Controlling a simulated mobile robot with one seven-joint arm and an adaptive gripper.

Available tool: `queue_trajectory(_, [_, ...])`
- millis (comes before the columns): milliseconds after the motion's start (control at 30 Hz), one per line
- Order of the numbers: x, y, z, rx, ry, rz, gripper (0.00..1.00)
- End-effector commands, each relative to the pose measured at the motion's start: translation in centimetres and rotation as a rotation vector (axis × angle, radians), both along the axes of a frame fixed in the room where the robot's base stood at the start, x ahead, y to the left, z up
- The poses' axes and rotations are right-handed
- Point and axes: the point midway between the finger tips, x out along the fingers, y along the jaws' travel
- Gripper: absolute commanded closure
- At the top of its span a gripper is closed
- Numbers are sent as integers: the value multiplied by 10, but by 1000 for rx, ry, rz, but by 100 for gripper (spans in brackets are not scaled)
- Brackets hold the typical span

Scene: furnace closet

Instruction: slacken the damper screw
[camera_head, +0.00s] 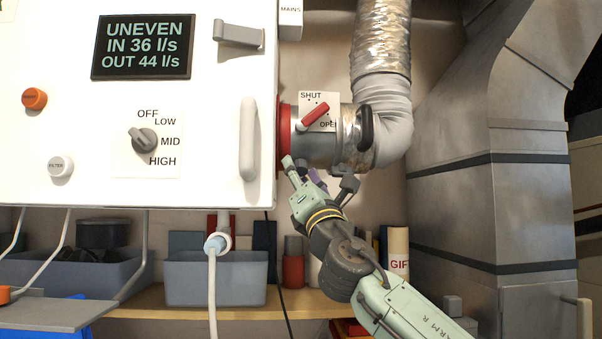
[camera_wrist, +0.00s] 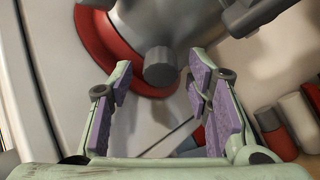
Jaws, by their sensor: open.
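A grey round screw knob (camera_wrist: 160,68) sits under the duct stub beside the red collar (camera_wrist: 104,38) in the wrist view. I take it for the damper screw. My gripper (camera_wrist: 160,90) is open, with a purple-padded finger on either side of the knob's near end; I cannot tell whether either touches it. In the head view my gripper (camera_head: 302,170) is just below the metal duct stub (camera_head: 322,148), and the knob is largely hidden there. The red damper lever (camera_head: 313,116) is tilted on a plate marked SHUT and OPEN.
The white unit's display (camera_head: 142,46) reads UNEVEN, IN 36 l/s, OUT 44 l/s. Its white handle (camera_head: 248,138) is left of my gripper. A flexible duct (camera_head: 388,90) rises at right. A shelf (camera_head: 178,304) with bins and containers lies below. A large metal duct (camera_head: 455,200) stands farther right.

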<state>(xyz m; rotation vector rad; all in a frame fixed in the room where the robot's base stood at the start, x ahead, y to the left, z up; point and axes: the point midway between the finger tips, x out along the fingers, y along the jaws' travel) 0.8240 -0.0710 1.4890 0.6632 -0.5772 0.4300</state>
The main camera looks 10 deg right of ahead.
Motion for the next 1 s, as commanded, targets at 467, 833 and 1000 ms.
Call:
queue_trajectory(467, [-29,0,-42,2,0,1,55])
queue_trajectory(833, [-44,1,-55,2,1,2,55])
queue_trajectory(1000, [-44,1,-55,2,1,2,55])
